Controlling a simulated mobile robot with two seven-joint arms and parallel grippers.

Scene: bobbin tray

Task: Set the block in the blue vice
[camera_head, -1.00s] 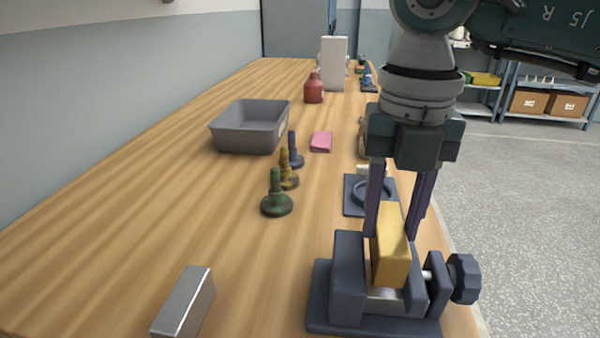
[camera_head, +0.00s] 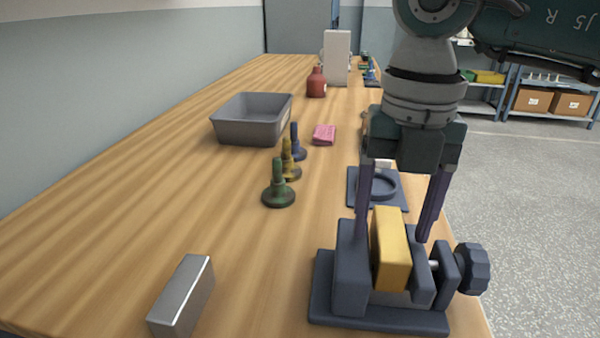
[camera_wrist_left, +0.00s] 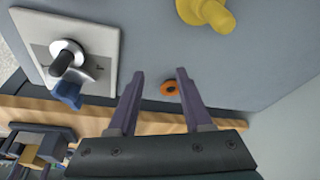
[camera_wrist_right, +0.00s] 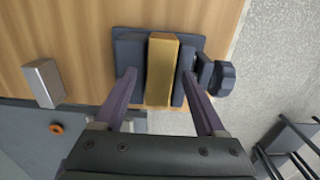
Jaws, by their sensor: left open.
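A yellow block (camera_head: 391,250) sits upright between the jaws of the dark blue-grey vice (camera_head: 350,275) at the front right of the bench. In the right wrist view the block (camera_wrist_right: 162,70) also lies between the vice jaws (camera_wrist_right: 130,62). My right gripper (camera_head: 392,240) is directly over the vice, its fingers spread apart on either side of the block and clear of it. My left gripper (camera_wrist_left: 155,75) is open and empty in the left wrist view, away from the vice; it is not in the head view.
A silver metal block (camera_head: 181,296) lies front left of the vice. Green, yellow and blue bobbin-like pegs (camera_head: 279,185) stand mid-bench by a grey tray (camera_head: 232,131). A pink item (camera_head: 323,134), a red bottle (camera_head: 316,84) and a ring-topped plate (camera_head: 365,190) are farther back.

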